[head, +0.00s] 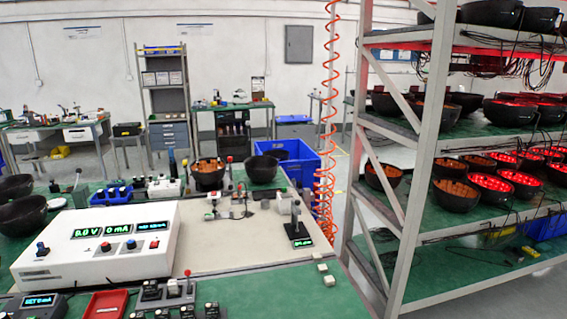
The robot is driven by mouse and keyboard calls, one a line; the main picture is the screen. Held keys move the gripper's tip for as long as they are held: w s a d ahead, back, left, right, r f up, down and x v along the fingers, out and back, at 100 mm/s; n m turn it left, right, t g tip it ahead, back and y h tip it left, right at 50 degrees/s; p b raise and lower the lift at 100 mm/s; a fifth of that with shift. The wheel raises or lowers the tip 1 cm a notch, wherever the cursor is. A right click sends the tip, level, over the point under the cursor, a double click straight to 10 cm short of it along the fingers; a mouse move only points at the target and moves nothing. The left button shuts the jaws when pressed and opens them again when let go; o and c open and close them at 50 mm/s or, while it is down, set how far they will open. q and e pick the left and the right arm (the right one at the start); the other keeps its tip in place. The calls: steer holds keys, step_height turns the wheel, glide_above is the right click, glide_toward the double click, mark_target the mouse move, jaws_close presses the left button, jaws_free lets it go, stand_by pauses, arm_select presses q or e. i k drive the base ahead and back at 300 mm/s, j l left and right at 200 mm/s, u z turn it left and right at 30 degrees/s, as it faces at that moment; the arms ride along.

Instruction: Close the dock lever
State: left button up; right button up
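Several lever-like parts stand on the bench, and I cannot tell for sure which is the dock lever. One upright lever with a red knob (230,160) rises at the back of the beige board, near a small grey fixture (212,212). A short red-knobbed lever (187,273) stands on a small device at the front. A dark-based stand with an upright post (296,228) and a green display sits at the board's right. Neither of my grippers is in view.
A white power supply (100,245) reading 0 mA fills the bench's left. A red tray (104,304) lies in front. Dark bowls (208,175) stand behind. A metal rack (412,200) of red-lit bowls is at right, beside a red coiled hose (328,130). The beige board (250,248) has clear room.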

mark_target(187, 273)
steer(key=k+j+z, duration=0.15)
steer(key=j, duration=0.3)
steer(key=k+j+z, duration=0.1)
steer(key=j, duration=0.3)
steer(key=k+j+z, duration=0.15)
steer(key=j, duration=0.25)
steer(key=k+j+z, duration=0.15)
steer(key=j, duration=0.25)
steer(key=k+j+z, duration=0.15)
steer(key=j, duration=0.25)
